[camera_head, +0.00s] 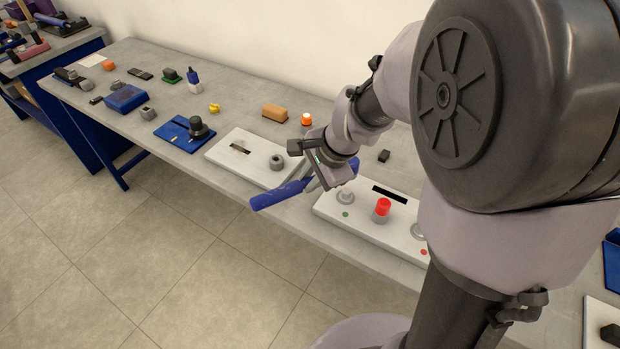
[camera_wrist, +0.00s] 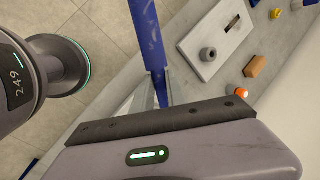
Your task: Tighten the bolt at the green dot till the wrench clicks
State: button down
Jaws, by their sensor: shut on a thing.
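My gripper (camera_head: 318,180) is shut on a wrench with a blue handle (camera_head: 278,196). The handle sticks out to the left, past the table's front edge, and also shows in the wrist view (camera_wrist: 147,35). The wrench's working end cannot be made out. A white plate (camera_head: 368,229) lies on the table just right of and below my gripper. A green dot (camera_head: 346,214) is on its left part, with a pale round bolt (camera_head: 345,196) just behind it. The wrench appears near this bolt, but I cannot tell whether they touch.
A red-topped post (camera_head: 383,208) stands mid-plate, and a red dot (camera_head: 423,252) marks its right part. Another white plate (camera_head: 239,155) with a grey ring (camera_head: 277,162) lies to the left. An orange-brown block (camera_head: 275,113) and an orange-capped item (camera_head: 307,119) stand behind.

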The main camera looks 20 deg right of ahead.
jog(key=shift+f+b, duration=2.15)
jog(key=shift+f, duration=0.6)
jog(key=shift+f+b, duration=1.45)
jog(key=shift+b, duration=0.05)
jog(key=shift+r, duration=0.1)
jog(key=shift+w, duration=0.2)
jog(key=shift+w+a+m+p, duration=0.1)
jog(key=shift+w+m+p, duration=0.35)
jog(key=shift+p, duration=0.2)
jog(key=shift+w+m+h+p, duration=0.4)
jog(key=shift+w+m+p, duration=0.2)
jog(key=shift+p, duration=0.25)
jog(key=shift+w+m+t+h+p, duration=0.3)
jog(key=shift+w+m+p, duration=0.4)
jog(key=shift+p, duration=0.55)
jog(key=shift+w+d+m+h+p, duration=0.25)
jog(key=shift+w+m+p, duration=0.45)
jog(key=shift+p, duration=1.15)
jog(key=shift+w+d+m+h+p, duration=0.2)
jog(key=shift+w+m+p, duration=0.45)
jog(key=shift+p, duration=1.15)
